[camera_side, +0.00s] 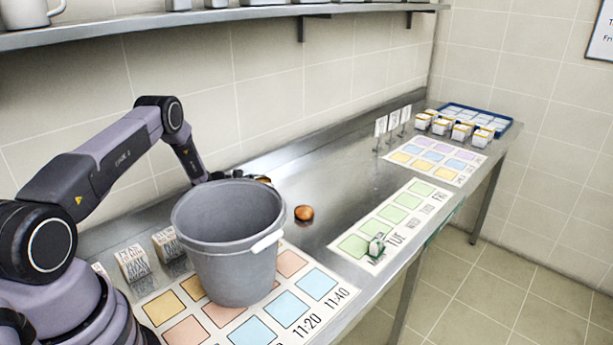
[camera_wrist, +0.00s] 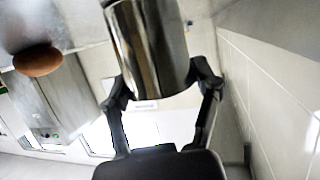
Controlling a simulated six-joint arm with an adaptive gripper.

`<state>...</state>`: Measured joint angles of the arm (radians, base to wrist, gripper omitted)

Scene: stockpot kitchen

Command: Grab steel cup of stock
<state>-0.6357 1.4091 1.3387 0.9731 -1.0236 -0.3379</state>
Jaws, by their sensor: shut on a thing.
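A shiny steel cup (camera_wrist: 148,45) fills the top middle of the wrist view, its upper part cut off by the frame edge. My gripper (camera_wrist: 160,88) has one dark finger on each side of the cup and is shut on it. I cannot see what is inside the cup.
The grey bucket (camera_side: 228,240) stands on the steel counter (camera_side: 330,165) in front of my wrist. A brown roundish thing (camera_side: 304,213) lies right of it. Coloured charts, small boxes and a blue tray (camera_side: 508,127) with white tubs are around. A shelf (camera_side: 200,20) runs above.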

